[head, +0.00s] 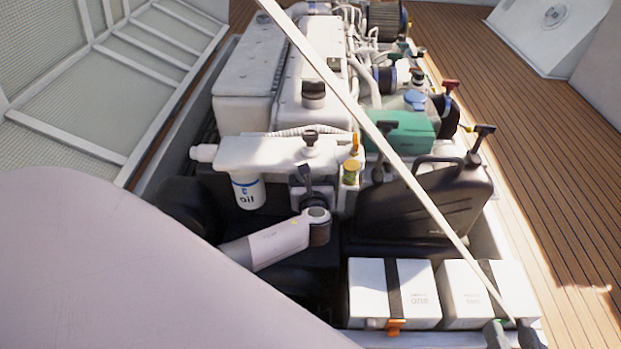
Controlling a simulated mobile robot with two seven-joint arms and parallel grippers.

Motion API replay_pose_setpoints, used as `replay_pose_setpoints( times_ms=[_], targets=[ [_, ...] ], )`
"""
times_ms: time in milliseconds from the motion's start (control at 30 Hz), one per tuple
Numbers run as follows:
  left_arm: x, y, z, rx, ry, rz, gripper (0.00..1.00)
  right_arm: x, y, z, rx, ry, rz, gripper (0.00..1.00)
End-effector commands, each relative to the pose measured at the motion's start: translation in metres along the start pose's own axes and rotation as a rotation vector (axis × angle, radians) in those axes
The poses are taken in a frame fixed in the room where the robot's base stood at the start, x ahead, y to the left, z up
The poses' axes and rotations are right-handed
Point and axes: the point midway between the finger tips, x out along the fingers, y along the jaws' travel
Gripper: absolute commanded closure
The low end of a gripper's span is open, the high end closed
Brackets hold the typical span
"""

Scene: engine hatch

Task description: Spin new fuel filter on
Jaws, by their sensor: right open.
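The white engine (312,80) fills the middle of the head view. A white filter marked "oil" (248,192) hangs under a white housing (262,155) at its near end. A small yellow-green canister (351,172) stands right of it; I cannot tell whether it is the fuel filter. My left gripper is not in view.
Two white batteries (420,290) with black straps stand at the near right. A black jug-shaped container (430,205) is behind them. A long pale rod (400,170) crosses the bay diagonally. A large pale part of mine covers the lower left. Wooden deck (560,200) is clear at right.

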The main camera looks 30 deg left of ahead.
Motion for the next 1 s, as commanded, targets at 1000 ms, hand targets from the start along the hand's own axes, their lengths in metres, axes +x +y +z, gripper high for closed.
replay_pose_setpoints(
  times_ms=[1000],
  targets=[
    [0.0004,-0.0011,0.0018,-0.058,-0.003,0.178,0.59,0.0007,0.0004,0.0025,-0.001,0.000,0.000,0.57]
  ],
)
